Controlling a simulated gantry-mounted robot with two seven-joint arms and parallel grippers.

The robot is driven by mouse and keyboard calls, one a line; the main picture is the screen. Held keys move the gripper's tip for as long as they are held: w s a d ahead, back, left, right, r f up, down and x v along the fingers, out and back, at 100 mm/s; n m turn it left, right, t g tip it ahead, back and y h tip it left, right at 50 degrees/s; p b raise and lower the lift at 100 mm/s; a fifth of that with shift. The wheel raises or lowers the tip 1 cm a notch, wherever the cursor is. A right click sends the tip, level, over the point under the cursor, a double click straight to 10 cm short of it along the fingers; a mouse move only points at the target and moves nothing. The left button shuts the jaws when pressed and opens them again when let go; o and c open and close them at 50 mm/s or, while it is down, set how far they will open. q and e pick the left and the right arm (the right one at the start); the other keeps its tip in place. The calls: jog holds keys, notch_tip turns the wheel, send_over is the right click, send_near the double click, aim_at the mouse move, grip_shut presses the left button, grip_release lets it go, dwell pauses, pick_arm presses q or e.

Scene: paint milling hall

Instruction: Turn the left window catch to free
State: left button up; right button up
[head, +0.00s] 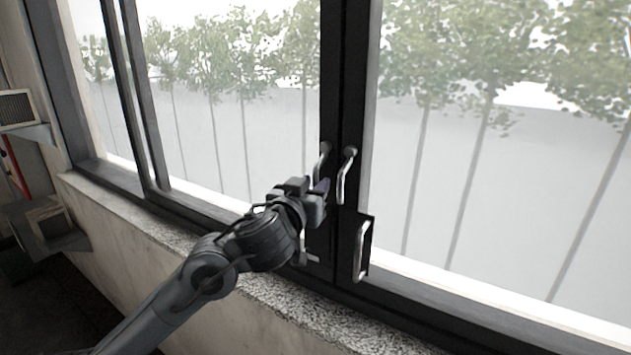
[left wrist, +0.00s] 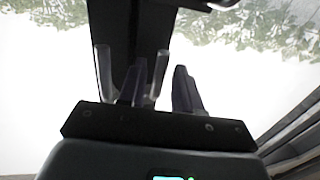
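The left window catch (head: 322,163) is a bright metal lever hanging down on the dark middle frame in the head view; its lower end is hidden by my gripper. My left gripper (head: 322,187) is at that lower end; contact cannot be made out. In the left wrist view its two fingers (left wrist: 160,68) stand apart, with one pale lever (left wrist: 158,75) showing in the gap. A second pale lever (left wrist: 103,70) shows left of the fingers. The right catch (head: 346,175) hangs beside the left one in the head view. My right gripper is not in view.
A dark plate with a pull handle (head: 361,248) is below the right catch. A speckled stone sill (head: 300,300) runs under the window. Grey shelves (head: 50,235) stand at the far left. The glass on both sides is free of objects.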

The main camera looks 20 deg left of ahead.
pick_arm(q)
jog(key=shift+w, duration=0.75)
grip_shut()
